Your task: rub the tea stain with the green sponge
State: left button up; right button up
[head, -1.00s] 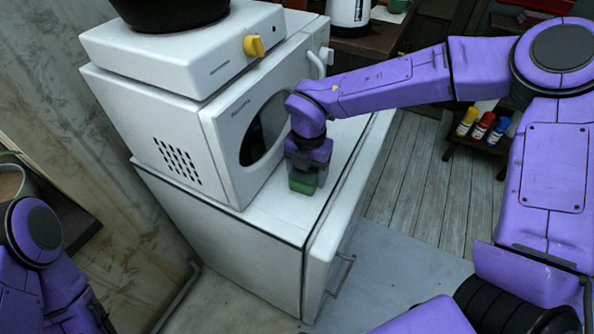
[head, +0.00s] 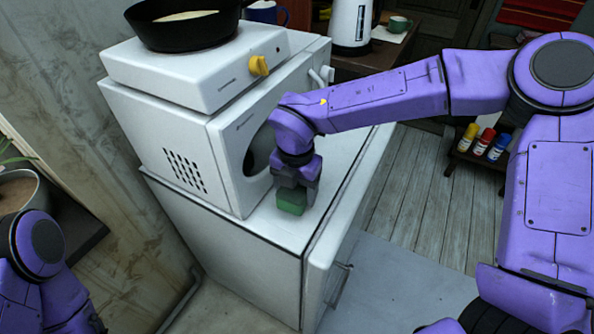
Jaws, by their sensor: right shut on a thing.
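The green sponge (head: 291,203) is at the white cabinet top (head: 277,226), in front of the white oven. My right gripper (head: 294,186) points down and is shut on the sponge. The sponge appears to touch the surface, near the cabinet's front left part. I see no tea stain; the sponge, gripper or arm may cover it. My left arm shows at the lower left, but its gripper is outside the picture.
The white oven (head: 200,150) stands close to the left of my right gripper. A hot plate (head: 195,75) with a black pan (head: 185,28) sits on it. A kettle (head: 352,25) and green cup (head: 398,25) stand behind. Bottles (head: 485,141) are on a low shelf at right.

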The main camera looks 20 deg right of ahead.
jog(key=shift+r+p, duration=1.45)
jog(key=shift+r, duration=0.65)
